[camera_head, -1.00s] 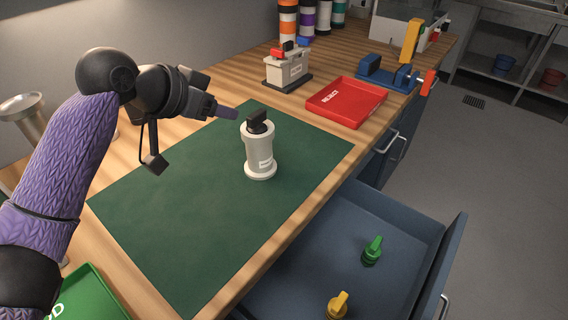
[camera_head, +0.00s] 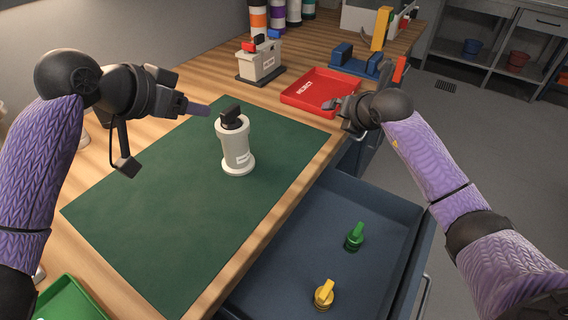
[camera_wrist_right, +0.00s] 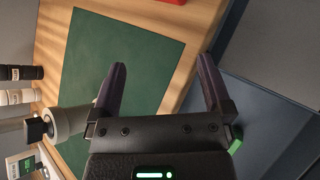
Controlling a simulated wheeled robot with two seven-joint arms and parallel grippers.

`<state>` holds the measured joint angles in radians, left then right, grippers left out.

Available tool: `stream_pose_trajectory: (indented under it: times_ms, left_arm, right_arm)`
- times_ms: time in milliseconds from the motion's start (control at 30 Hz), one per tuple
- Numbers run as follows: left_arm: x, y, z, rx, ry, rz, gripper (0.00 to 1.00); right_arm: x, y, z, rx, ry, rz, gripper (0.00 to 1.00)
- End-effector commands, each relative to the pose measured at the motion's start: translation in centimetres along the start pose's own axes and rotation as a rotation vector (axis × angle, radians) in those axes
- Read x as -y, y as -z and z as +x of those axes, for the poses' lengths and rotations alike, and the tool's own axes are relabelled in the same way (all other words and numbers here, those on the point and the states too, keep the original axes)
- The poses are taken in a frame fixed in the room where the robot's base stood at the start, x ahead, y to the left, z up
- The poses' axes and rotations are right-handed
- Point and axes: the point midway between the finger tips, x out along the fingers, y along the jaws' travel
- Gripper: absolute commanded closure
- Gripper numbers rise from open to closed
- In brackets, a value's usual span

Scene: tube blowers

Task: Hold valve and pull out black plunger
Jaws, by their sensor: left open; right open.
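The white valve (camera_head: 237,150) stands upright on the green mat (camera_head: 160,225). The black plunger (camera_head: 231,116) sits in its top. My left gripper (camera_head: 204,109) is open, just left of the valve's top and apart from it, its fingers pointing right toward the plunger. My right gripper (camera_head: 335,104) is open and empty, right of the valve, near the red tray and above the table edge. In the right wrist view its two fingers (camera_wrist_right: 162,85) are spread over the mat and table edge. The valve (camera_wrist_right: 68,122) and plunger (camera_wrist_right: 36,129) show there at the left.
The red reject tray (camera_head: 290,97) and a grey box with red and blue tops (camera_head: 260,62) stand behind. An open drawer (camera_head: 290,265) holds a green plunger (camera_head: 355,237) and a yellow plunger (camera_head: 324,294). A green tray (camera_head: 62,300) lies front left.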

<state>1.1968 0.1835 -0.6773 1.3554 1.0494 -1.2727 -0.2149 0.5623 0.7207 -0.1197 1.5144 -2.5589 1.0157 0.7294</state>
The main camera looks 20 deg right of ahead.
Motion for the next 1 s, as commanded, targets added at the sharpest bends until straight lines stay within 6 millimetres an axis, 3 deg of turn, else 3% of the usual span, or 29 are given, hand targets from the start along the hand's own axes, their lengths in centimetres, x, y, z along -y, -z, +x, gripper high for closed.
stream_pose_trajectory:
  times_ms: [33, 67, 100, 233, 300, 400, 533, 800, 1000]
  left_arm:
    - [0.0, 0.0, 0.0, 0.0, 0.0, 0.0, 0.41]
    - [0.0, 0.0, 0.0, 0.0, 0.0, 0.0, 0.41]
    - [0.0, 0.0, 0.0, 0.0, 0.0, 0.0, 0.41]
    - [0.0, 0.0, 0.0, 0.0, 0.0, 0.0, 0.41]
    - [0.0, 0.0, 0.0, 0.0, 0.0, 0.0, 0.41]
    - [0.0, 0.0, 0.0, 0.0, 0.0, 0.0, 0.41]
    - [0.0, 0.0, 0.0, 0.0, 0.0, 0.0, 0.41]
    - [0.0, 0.0, 0.0, 0.0, 0.0, 0.0, 0.41]
    - [0.0, 0.0, 0.0, 0.0, 0.0, 0.0, 0.41]
  right_arm:
    - [-3.9, -0.6, -1.4, 0.061, -0.085, -0.097, 0.0]
    - [-6.0, -0.1, -2.2, 0.095, -0.132, -0.185, 0.0]
    - [-7.8, 2.4, -2.5, 0.104, -0.187, -0.313, 0.0]
    - [-10.4, 10.0, -3.0, 0.093, -0.323, -0.568, 0.0]
    - [-11.4, 12.7, -3.6, 0.102, -0.379, -0.649, 0.0]
    - [-12.3, 14.8, -4.4, 0.12, -0.427, -0.719, 0.0]
    - [-13.1, 15.6, -3.7, 0.129, -0.445, -0.746, 0.0]
    - [-15.8, 15.8, 1.8, 0.128, -0.445, -0.746, 0.0]
    - [-16.8, 16.0, 3.9, 0.127, -0.444, -0.748, 0.0]
